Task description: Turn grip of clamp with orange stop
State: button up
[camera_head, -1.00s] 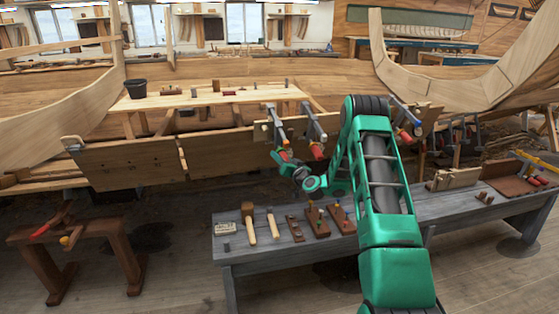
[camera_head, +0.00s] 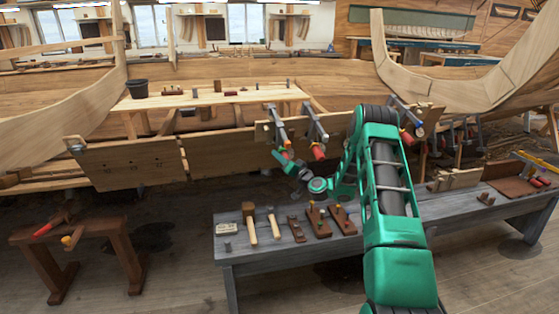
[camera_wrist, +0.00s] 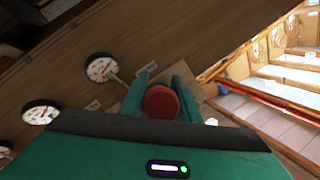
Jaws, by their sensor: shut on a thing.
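Several bar clamps hang on the plank along the hull side. In the wrist view, a round red grip (camera_wrist: 160,102) sits between my two green fingers, seen end-on. My gripper is shut on this grip. A middle clamp (camera_head: 315,128) with a red grip hangs just to the right, and another clamp (camera_head: 407,117) hangs beyond my arm.
The wrist view shows white round gauges (camera_wrist: 101,68) on the plank, left of my fingers. A grey bench (camera_head: 285,253) with mallets and small wooden blocks stands below my arm. A brown trestle (camera_head: 115,234) stands at the left. Open floor lies between them.

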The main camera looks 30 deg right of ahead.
jog(key=o, duration=1)
jog(key=shift+d, duration=0.1)
jog(key=shift+o, duration=0.2)
jog(key=shift+s, duration=0.1)
jog(key=s+f, duration=0.1)
jog(key=s, duration=0.9)
jog(key=shift+s+d, duration=0.25)
jog(key=shift+d, duration=0.2)
